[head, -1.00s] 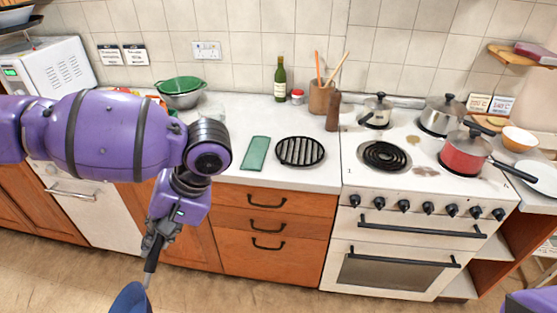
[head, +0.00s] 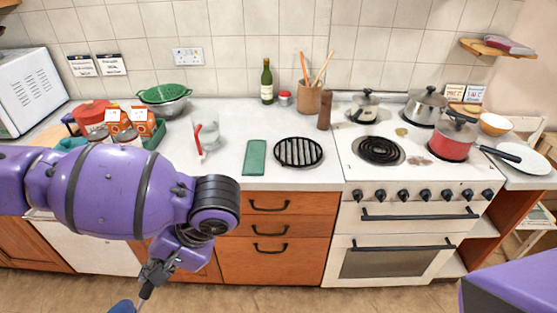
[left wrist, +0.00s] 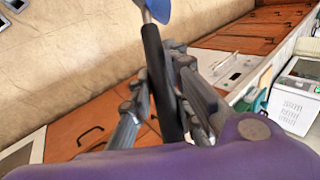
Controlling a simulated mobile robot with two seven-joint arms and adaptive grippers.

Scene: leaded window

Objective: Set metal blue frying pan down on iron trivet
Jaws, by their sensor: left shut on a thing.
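The blue frying pan (head: 122,307) shows only in part at the bottom edge of the head view. My left gripper (head: 153,276) is shut on its black handle, in front of the drawers and below counter height. In the left wrist view the black handle (left wrist: 163,80) stands between the fingers of the left gripper (left wrist: 172,95), and a bit of the blue pan (left wrist: 160,8) shows at the top edge. The iron trivet (head: 298,152), round, black and slatted, lies bare on the counter left of the stove. My right gripper is out of view.
A green cloth (head: 255,157) lies left of the trivet, and a glass jug (head: 207,131) with a red handle stands farther left. A wooden pepper mill (head: 324,110), utensil pot (head: 308,98) and bottle (head: 267,82) stand behind. The stove (head: 415,150) holds several pots.

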